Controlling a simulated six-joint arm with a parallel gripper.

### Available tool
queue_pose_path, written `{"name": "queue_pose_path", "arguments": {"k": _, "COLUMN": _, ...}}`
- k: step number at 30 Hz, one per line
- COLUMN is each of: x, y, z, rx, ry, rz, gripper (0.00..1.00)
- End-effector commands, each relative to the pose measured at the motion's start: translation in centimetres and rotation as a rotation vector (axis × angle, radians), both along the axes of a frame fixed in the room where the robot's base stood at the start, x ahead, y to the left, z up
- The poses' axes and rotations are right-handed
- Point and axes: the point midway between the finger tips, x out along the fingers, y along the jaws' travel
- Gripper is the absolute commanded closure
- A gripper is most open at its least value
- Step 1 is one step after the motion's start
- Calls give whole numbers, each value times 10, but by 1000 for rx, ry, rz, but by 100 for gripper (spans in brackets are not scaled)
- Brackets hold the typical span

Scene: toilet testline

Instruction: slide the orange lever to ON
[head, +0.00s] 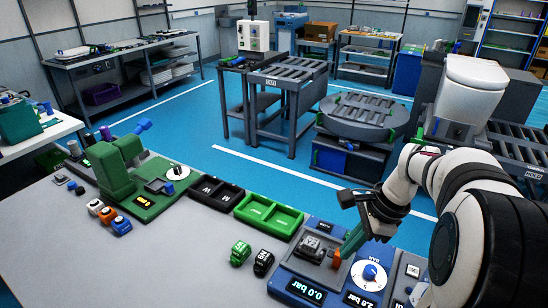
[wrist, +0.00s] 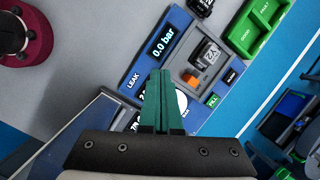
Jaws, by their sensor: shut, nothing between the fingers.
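The orange lever (head: 336,259) is a small orange block in the grey recess of a blue test panel (head: 286,275). It also shows in the wrist view (wrist: 192,82), beside a black part (wrist: 207,54) in the same recess. No ON mark is readable. My gripper (head: 343,255) has green fingers, shut and empty, close to the lever in the head view. In the wrist view the fingertips (wrist: 160,73) are left of the lever with a visible gap. Whether they touch the panel cannot be told.
The panel carries a "0.0 bar" display (head: 305,290) and a white dial (head: 369,275), partly hidden by my fingers in the wrist view. Green bins (head: 268,213) and small green and black blocks stand left of the panel.

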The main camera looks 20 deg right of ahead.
Motion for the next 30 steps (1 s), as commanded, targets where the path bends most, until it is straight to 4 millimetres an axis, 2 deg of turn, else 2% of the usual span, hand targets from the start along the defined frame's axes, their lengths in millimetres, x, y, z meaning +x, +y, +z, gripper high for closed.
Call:
{"name": "queue_pose_path", "arguments": {"k": 1, "x": 8, "y": -34, "z": -13, "rx": 26, "ry": 14, "rz": -131, "gripper": 100}}
{"name": "queue_pose_path", "arguments": {"k": 3, "x": 13, "y": -72, "z": -27, "rx": 57, "ry": 24, "rz": -286, "gripper": 100}}
{"name": "queue_pose_path", "arguments": {"k": 6, "x": 15, "y": -109, "z": -42, "rx": 87, "ry": 33, "rz": -434, "gripper": 100}}
{"name": "queue_pose_path", "arguments": {"k": 9, "x": 14, "y": -126, "z": -50, "rx": 102, "ry": 38, "rz": -502, "gripper": 100}}
{"name": "queue_pose_path", "arguments": {"k": 21, "x": 15, "y": -127, "z": -56, "rx": 106, "ry": 39, "rz": -514, "gripper": 100}}
{"name": "queue_pose_path", "arguments": {"k": 25, "x": 20, "y": -121, "z": -75, "rx": 106, "ry": 42, "rz": -513, "gripper": 100}}
{"name": "queue_pose_path", "arguments": {"k": 30, "x": 30, "y": -111, "z": -110, "rx": 106, "ry": 42, "rz": -512, "gripper": 100}}
